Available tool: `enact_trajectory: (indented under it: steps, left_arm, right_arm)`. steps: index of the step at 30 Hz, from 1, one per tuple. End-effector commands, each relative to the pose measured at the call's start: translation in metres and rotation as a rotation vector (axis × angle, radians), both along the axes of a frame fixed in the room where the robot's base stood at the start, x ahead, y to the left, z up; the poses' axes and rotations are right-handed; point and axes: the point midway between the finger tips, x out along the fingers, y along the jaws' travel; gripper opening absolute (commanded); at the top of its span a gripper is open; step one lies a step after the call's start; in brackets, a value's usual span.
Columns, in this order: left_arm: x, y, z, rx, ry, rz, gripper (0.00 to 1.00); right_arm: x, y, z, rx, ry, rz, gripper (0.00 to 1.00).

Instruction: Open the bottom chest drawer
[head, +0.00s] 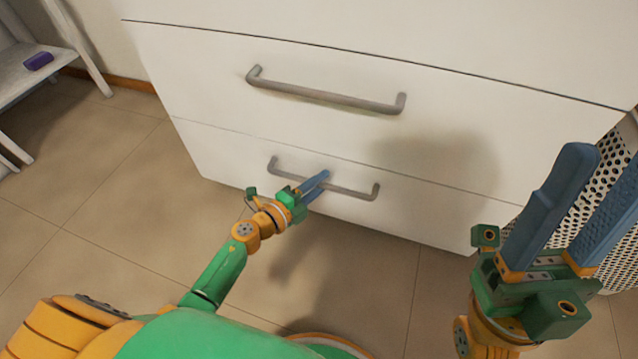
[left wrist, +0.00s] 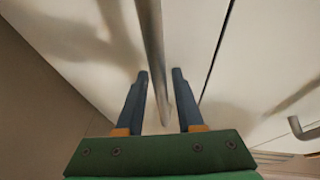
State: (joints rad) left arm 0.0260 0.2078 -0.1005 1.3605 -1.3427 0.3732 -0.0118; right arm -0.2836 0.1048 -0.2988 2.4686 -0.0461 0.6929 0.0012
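The bottom drawer (head: 230,158) of the white chest is shut, its front flush with the drawer above. Its grey bar handle (head: 358,191) runs across the front. My left gripper (head: 322,179) is at the middle of this handle. In the left wrist view, the bar (left wrist: 152,50) passes between the two blue fingers (left wrist: 160,74), which stand apart with gaps showing beside the bar. I cannot tell whether either finger touches it. My right gripper (head: 606,165) is open and empty at the right, in front of the chest's right side.
The drawer above (head: 200,75) is shut and has a similar grey handle (head: 325,97). A perforated panel (head: 622,180) stands at the right, behind my right gripper. A white shelf stand (head: 25,75) with a purple item (head: 38,61) is at the far left. The tiled floor before the chest is clear.

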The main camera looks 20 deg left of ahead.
Motion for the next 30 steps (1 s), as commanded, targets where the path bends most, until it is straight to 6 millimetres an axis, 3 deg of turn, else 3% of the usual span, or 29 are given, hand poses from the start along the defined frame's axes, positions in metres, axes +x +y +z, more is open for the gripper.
enact_trajectory:
  steps: [1,3,4,30]
  left_arm:
    - [0.0,0.0001,0.0,0.0,0.0,0.0,0.2]
    - [-0.0002,0.0002,-0.0001,0.0,0.0,0.0,0.01]
    - [-0.0002,0.0002,-0.0001,0.0,0.0,0.0,0.0]
    - [-0.0001,0.0003,-0.0001,0.0,0.0,0.0,0.0]
  right_arm:
    - [0.0,0.0,0.0,0.0,0.0,0.0,0.5]
    - [0.0,0.0,0.0,0.0,0.0,0.0,0.5]
    - [0.0,0.0,0.0,0.0,0.0,0.0,0.5]
    - [0.0005,0.0001,-0.0006,-0.001,0.003,-0.001,0.5]
